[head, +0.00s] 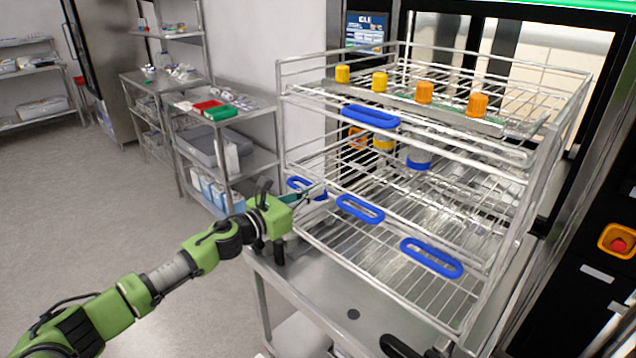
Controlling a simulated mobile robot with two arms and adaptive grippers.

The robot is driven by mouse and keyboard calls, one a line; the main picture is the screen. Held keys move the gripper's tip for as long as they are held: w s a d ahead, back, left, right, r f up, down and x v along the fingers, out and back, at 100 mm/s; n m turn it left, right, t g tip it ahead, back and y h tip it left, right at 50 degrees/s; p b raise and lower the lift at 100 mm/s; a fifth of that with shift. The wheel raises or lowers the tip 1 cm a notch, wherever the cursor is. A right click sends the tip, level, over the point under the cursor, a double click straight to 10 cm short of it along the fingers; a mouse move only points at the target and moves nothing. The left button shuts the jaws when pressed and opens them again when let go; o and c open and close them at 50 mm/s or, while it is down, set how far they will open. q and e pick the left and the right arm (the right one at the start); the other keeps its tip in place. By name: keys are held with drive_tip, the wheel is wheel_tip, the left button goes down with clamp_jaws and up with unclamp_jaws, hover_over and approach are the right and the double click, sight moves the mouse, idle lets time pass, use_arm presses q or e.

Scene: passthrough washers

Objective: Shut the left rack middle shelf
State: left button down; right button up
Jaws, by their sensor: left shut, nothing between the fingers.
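A wire rack (541,170) stands on a steel cart at the right of the head view. Blue loop handles show along its near side: one at the upper shelf (370,117), and lower ones at the left (304,188), in the middle (360,209) and at the right (432,258). I cannot tell for sure which shelf each lower handle belongs to, or how far the middle shelf stands out. My left gripper (316,191) is shut and empty. Its tips are at the left lower handle and partly cover it; contact is unclear. My right gripper is not in view.
Bottles with yellow and orange caps (424,93) stand in the rack's upper part. The steel cart (300,290) is below it. A dark machine with a red button (619,244) is at the right. Shelves with supplies (230,150) stand behind. The floor (120,220) at left is clear.

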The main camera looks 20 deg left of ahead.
use_arm(q)
drive_tip(key=shift+x, duration=0.9)
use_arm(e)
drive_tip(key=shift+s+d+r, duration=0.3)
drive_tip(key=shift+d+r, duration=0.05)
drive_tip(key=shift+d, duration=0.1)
